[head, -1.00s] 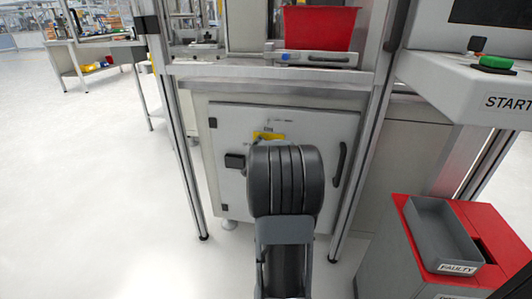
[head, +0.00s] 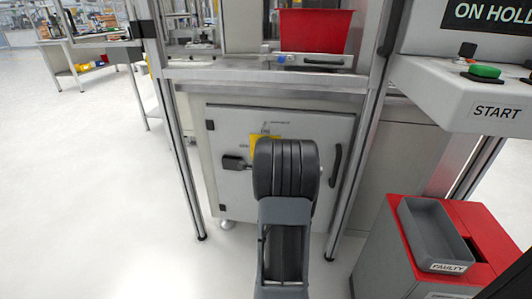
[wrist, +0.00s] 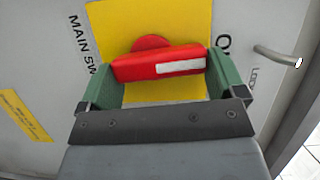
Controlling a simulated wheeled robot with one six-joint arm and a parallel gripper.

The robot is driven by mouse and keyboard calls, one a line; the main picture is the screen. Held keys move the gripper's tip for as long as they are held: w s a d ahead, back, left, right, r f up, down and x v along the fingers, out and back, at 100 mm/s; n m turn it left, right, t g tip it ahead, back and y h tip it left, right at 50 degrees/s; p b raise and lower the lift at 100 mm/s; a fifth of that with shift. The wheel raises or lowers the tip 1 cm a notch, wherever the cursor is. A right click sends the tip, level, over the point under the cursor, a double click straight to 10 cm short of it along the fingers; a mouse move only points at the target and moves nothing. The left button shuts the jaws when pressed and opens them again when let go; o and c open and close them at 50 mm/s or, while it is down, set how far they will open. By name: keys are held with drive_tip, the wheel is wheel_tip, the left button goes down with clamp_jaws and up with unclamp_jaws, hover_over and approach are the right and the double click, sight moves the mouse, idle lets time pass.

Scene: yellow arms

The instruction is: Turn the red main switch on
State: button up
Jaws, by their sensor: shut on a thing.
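The red main switch (wrist: 135,68) sits on a yellow plate (wrist: 175,22) on the light grey cabinet door. It is a red bar handle with a white stripe, lying nearly level in the wrist view. My gripper (wrist: 160,72) is shut on the handle, with one green finger at each end of it. In the head view the yellow plate (head: 262,143) shows in part beside my arm, which hides the switch. "MAIN SW..." is printed left of the plate and a partly hidden "O..." right of it.
The cabinet door (head: 225,125) has a black handle (head: 336,165) at its right. A metal frame post (head: 357,140) stands right of it. A red box with a grey tray (head: 432,230) marked FAULTY stands at lower right. A panel with a green START button (head: 485,71) is above.

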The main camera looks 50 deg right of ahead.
drive_tip(key=shift+f+m, duration=0.1)
drive_tip(key=shift+m, duration=0.4)
drive_tip(key=o, duration=0.6)
drive_tip(key=shift+d, duration=0.1)
drive_tip(key=shift+o, duration=0.2)
drive_tip(key=p+v, duration=0.3)
drive_tip(key=v, duration=1.1)
drive_tip(key=shift+p, duration=0.35)
drive_tip(key=shift+f, duration=0.1)
